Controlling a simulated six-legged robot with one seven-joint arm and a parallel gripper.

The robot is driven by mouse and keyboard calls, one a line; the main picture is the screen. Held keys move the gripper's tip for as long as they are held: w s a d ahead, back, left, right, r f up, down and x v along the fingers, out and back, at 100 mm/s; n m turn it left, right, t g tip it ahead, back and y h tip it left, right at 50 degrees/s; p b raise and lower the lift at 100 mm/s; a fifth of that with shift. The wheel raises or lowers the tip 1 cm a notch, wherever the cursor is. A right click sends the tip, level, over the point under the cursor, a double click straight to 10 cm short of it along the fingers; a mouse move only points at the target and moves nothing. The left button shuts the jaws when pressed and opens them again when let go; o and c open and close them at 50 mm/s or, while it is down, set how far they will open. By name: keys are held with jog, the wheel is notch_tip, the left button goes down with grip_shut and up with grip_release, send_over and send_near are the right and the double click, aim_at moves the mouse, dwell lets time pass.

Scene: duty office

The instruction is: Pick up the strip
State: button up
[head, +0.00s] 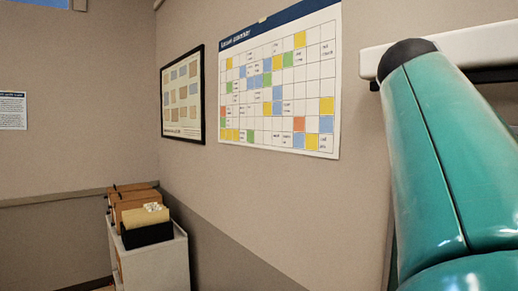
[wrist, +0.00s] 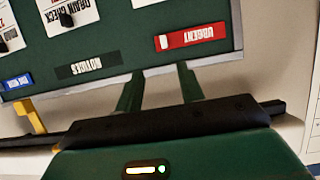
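In the wrist view a red strip marked URGENT (wrist: 192,38) lies on a dark green board, near its edge. It has a white piece at its left end. I cannot tell which strip the task means. My gripper (wrist: 158,74) is open, its two green fingers apart near the board's edge, with nothing seen between them. The red strip is beyond the fingers, up and right. The head view shows no strip.
The green board (wrist: 115,40) has a grey frame and pinned papers (wrist: 68,12). A yellow bracket-like piece (wrist: 35,115) is at the left. In the head view, a calendar (head: 280,85) and framed picture (head: 183,97) hang on the wall above a white cabinet (head: 155,258) with boxes.

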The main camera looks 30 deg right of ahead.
jog(key=x, duration=1.2)
jog(key=shift+w+d+f, duration=0.25)
jog(key=shift+w, duration=0.15)
grip_shut()
